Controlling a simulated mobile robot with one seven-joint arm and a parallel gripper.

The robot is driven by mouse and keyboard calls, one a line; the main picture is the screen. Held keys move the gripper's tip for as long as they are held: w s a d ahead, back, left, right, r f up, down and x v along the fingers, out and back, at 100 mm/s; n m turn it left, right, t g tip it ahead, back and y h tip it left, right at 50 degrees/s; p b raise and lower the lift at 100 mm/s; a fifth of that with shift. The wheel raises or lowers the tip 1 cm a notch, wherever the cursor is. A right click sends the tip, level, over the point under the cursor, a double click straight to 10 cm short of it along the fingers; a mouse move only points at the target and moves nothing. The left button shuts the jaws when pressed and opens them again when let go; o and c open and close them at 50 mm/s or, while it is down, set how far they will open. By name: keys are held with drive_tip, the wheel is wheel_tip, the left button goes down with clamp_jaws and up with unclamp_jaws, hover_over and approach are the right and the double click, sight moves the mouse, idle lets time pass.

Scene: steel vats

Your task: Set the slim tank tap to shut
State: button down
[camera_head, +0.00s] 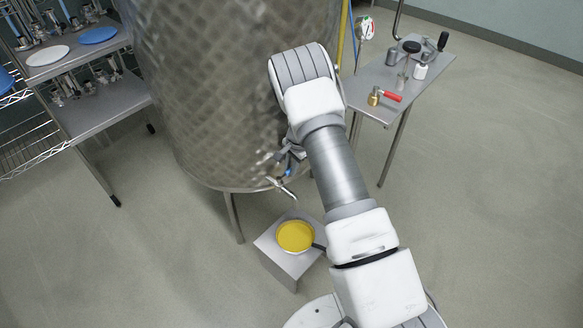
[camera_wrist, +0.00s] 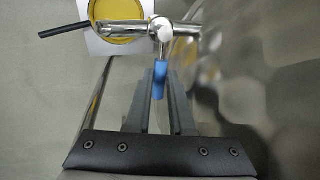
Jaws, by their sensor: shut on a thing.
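The tank (camera_head: 205,75) is a tall dimpled steel vat on legs. Its tap (camera_head: 280,187) is a shiny metal spout low on the front, with a blue lever handle (camera_head: 289,172). In the wrist view the tap body (camera_wrist: 162,30) lies across the top and the blue handle (camera_wrist: 159,82) points down toward my gripper. My gripper (camera_wrist: 162,90) is shut on the blue handle, its grey fingers on either side. In the head view my gripper (camera_head: 291,157) is partly hidden by my arm. I cannot tell whether liquid runs from the spout.
A pan of yellow liquid (camera_head: 295,236) sits on a low steel stand (camera_head: 268,244) below the tap. A side table (camera_head: 420,85) at right holds a red-handled brass valve (camera_head: 375,97) and other fittings. A steel shelf (camera_head: 105,115) with plates stands at left. Open floor lies around.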

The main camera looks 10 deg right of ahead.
drive_tip(key=shift+w+a+n, duration=0.1)
drive_tip(key=shift+w+n, duration=0.1)
drive_tip(key=shift+n, duration=0.3)
drive_tip(key=c, duration=0.8)
unclamp_jaws()
drive_tip(key=s+r+p, duration=0.1)
drive_tip(key=r, duration=0.4)
drive_tip(key=d+r+p, duration=0.1)
drive_tip(key=r+p, duration=0.1)
drive_tip(key=r, duration=0.4)
drive_tip(key=s+d+r+p, duration=0.1)
drive_tip(key=r, duration=0.5)
drive_tip(key=shift+s+p, duration=0.35)
